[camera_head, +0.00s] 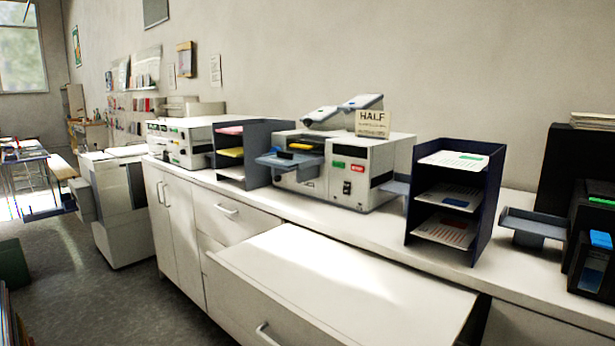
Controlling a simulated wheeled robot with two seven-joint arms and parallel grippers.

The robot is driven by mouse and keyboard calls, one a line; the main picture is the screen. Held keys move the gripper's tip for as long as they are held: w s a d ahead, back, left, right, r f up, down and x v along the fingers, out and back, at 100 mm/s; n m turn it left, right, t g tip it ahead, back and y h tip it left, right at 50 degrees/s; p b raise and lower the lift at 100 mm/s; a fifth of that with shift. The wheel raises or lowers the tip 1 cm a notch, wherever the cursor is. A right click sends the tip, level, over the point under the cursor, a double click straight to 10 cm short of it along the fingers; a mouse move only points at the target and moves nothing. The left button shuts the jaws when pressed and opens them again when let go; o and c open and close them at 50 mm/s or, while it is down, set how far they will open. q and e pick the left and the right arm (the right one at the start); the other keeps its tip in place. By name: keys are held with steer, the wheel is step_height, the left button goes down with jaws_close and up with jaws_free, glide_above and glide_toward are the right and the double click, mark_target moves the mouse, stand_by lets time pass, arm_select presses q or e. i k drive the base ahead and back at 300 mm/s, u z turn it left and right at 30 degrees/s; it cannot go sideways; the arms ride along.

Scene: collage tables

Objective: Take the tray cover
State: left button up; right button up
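Nothing in view is clearly marked as the tray cover. A white machine (346,170) stands on the counter with green and red labels on its front. A blue-grey tray (287,160) juts from its left side, with a small yellow piece (301,147) above it. Two light grey tilted panels, a left one (320,114) and a right one (361,102), rise behind the machine's top. Another grey tray (535,222) stands at the counter's right. Neither of my grippers is in view.
A dark three-shelf paper rack (456,198) stands right of the machine, and another rack (250,150) stands left. A white slab or drawer unit (345,285) juts out in front of the counter (330,222). Dark boxes (590,250) crowd the right end. Floor (140,300) is open at left.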

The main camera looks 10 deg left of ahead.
mark_target(283, 159)
steer(key=u, duration=1.4)
steer(key=i, duration=1.8)
steer(key=z, duration=2.7)
